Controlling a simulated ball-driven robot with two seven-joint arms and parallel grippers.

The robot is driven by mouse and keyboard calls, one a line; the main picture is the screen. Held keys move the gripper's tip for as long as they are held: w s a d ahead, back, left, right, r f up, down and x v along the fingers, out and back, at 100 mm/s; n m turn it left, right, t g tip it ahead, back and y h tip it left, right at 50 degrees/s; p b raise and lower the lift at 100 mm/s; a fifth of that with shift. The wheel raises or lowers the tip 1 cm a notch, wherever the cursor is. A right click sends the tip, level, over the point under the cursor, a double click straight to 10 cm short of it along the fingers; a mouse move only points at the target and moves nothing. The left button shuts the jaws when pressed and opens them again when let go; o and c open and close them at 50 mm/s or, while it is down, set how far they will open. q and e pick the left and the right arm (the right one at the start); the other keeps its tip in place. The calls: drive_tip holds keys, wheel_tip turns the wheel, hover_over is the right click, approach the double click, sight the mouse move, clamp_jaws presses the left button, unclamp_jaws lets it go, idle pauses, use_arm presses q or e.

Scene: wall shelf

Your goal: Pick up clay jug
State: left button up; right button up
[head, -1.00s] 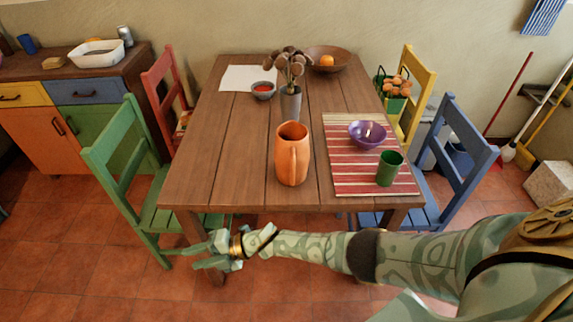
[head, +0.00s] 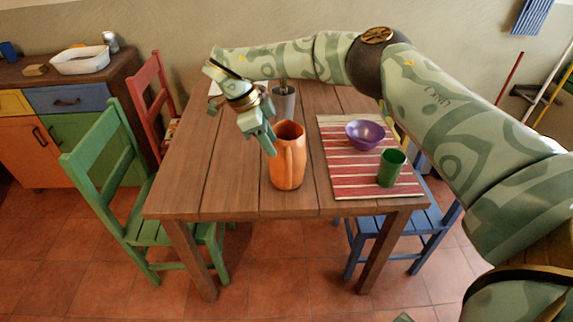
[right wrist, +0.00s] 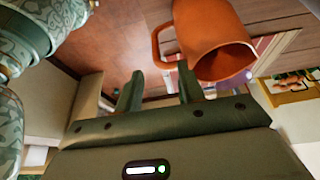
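The orange clay jug (head: 289,163) stands upright near the front middle of the wooden table, its handle facing the front. In the right wrist view the jug (right wrist: 208,35) shows its open mouth and its handle. My right gripper (head: 264,140) reaches down from above, just left of the jug's rim. In the right wrist view the gripper's two fingers (right wrist: 161,75) are apart with nothing held between them. The handle lies just beyond the fingertips; I cannot tell whether they touch it. My left gripper is not in view.
A grey vase (head: 283,103) stands behind the jug, partly hidden by my right arm. A purple bowl (head: 365,134) and a green cup (head: 391,168) are on the striped mat (head: 345,180) to the right. The table's left front is clear. Chairs stand around it.

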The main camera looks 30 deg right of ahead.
sight(288, 163)
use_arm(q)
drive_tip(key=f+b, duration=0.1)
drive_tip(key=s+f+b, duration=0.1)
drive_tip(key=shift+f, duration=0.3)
use_arm(e)
drive_tip(key=x, duration=1)
drive_tip(key=shift+s+a, duration=0.3)
drive_tip(key=shift+s, duration=0.05)
drive_tip(key=shift+f, duration=0.1)
clamp_jaws()
